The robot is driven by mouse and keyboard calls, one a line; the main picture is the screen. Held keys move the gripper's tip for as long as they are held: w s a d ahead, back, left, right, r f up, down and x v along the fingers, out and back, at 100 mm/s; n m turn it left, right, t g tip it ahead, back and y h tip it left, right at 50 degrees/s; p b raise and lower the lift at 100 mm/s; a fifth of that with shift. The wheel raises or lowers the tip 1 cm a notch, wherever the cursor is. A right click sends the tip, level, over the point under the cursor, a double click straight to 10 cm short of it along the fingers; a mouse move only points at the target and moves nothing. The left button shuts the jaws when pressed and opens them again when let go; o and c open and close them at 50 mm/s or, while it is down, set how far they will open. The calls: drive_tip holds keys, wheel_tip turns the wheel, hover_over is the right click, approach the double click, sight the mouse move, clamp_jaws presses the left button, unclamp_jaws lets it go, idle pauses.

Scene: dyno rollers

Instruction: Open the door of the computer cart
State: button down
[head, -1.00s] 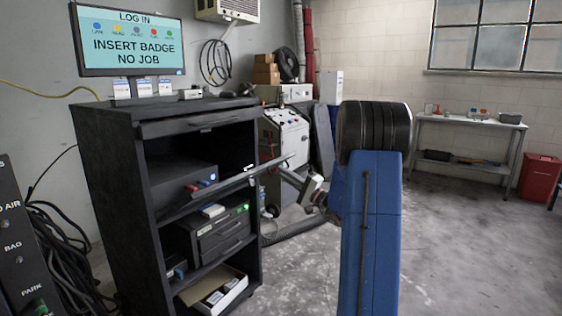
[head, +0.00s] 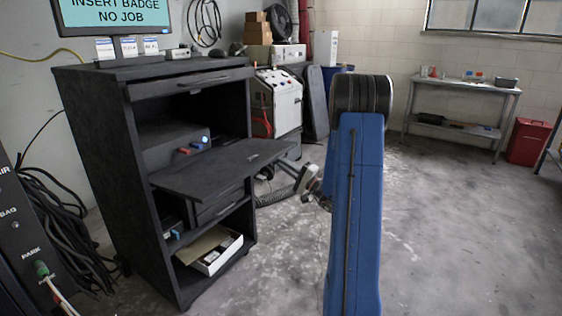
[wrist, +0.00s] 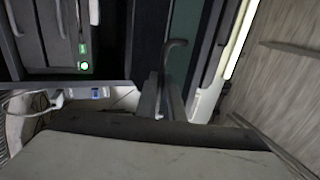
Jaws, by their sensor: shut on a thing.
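The black computer cart (head: 98,165) stands at left in the head view. Its door (head: 225,168) is a dark flap folded down from the front, its upper face showing and its free edge toward my arm. In the wrist view my gripper fingers (wrist: 162,98) are closed together around the foot of a curved dark handle (wrist: 177,46). The exact grip is partly hidden.
A drawer front (head: 195,80) is above the door and a shelf with an open box (head: 212,250) below. Cables (head: 75,230) lie at left. A grey machine (head: 280,103) stands behind the cart.

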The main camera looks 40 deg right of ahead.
drive_tip(key=shift+w+a, duration=0.1)
drive_tip(key=c, duration=1.9)
unclamp_jaws()
drive_tip(key=v, duration=1.7)
drive_tip(key=shift+f, duration=0.15)
